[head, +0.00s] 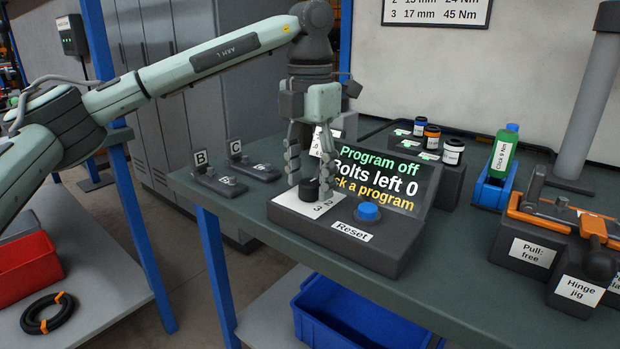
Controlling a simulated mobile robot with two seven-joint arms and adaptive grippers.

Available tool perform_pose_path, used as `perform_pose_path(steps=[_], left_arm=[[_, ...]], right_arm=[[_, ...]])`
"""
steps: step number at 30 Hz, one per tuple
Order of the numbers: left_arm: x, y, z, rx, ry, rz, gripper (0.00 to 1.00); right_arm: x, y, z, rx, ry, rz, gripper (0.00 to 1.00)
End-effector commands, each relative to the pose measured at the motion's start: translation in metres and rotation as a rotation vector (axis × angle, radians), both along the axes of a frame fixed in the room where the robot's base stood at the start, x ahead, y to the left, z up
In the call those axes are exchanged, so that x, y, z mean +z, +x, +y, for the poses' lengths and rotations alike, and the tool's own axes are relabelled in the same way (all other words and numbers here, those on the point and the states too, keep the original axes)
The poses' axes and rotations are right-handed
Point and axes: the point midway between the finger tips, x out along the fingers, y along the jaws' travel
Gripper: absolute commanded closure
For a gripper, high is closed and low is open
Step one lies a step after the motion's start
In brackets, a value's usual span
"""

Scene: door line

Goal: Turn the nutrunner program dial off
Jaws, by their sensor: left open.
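The nutrunner controller (385,262) is a dark box on the bench with a screen (378,182) reading "Program off", "Bolts left 0" and a partly hidden line ending "ck a program". Its black program dial (309,190) stands on a white plate (283,203) where "2" and "3" show; other marks are hidden. My left gripper (311,178) points down over the dial, its fingers open on either side of it. I cannot tell whether they touch it. A blue button (368,212) sits right of the dial, above a "Reset" label (352,232). My right gripper is not in view.
Small holders marked B (218,184) and C (252,170) stand left of the controller. Small bottles (432,136) stand behind it. A green bottle (502,153) and an orange hinge jig (560,215) are to the right. A blue bin (350,318) sits below the bench.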

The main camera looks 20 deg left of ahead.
Motion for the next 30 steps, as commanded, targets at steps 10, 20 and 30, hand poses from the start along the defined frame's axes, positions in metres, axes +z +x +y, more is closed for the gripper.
perform_pose_path(steps=[10, 20, 30], left_arm=[[0.069, 0.001, -0.001, 0.001, -0.001, -0.005, 0.47], [0.112, 0.0, -0.001, 0.0, 0.001, -0.003, 0.47], [0.115, 0.0, 0.0, -0.001, 0.0, -0.001, 0.47]], right_arm=[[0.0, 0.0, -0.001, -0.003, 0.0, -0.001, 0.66], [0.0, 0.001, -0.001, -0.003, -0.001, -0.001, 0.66], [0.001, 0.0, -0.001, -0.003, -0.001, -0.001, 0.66]])
